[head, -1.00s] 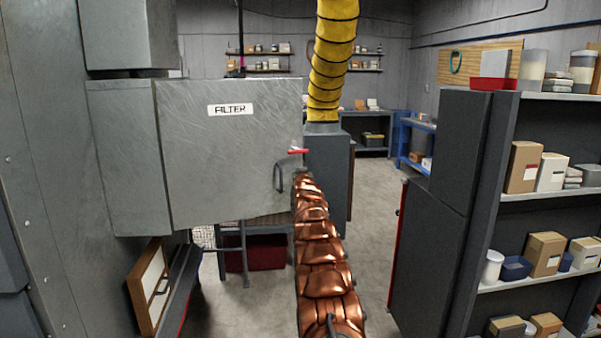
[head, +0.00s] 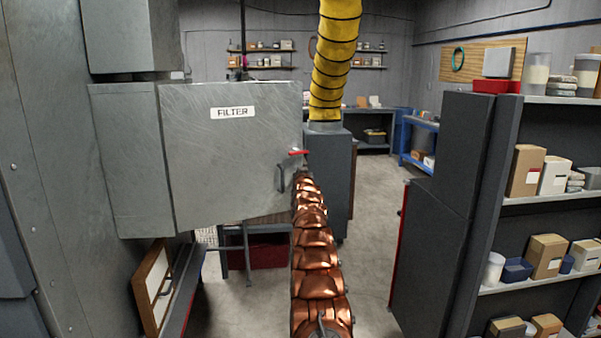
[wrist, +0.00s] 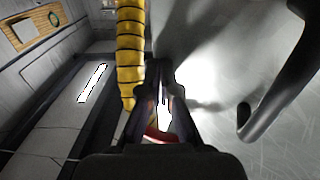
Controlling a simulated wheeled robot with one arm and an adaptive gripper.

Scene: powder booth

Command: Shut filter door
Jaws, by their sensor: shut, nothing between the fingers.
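The filter door (head: 215,160) is a grey metal panel with a FILTER label (head: 232,112). It stands at an angle to the grey housing face (head: 130,165) on its left. My copper-coloured arm reaches that edge and hides my gripper in the head view. In the wrist view my gripper (wrist: 162,80) is shut and empty, alongside the door face (wrist: 240,75). The handle (wrist: 275,85) is to its right; a red part (wrist: 156,135) shows below the fingers. I cannot tell whether they touch the door.
A yellow duct (head: 334,60) rises from a grey cabinet (head: 328,180) behind the door's right edge. A tall dark cabinet (head: 440,220) and loaded shelves (head: 560,195) stand at right. A framed panel (head: 152,285) leans low left. Floor is clear between arm and dark cabinet.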

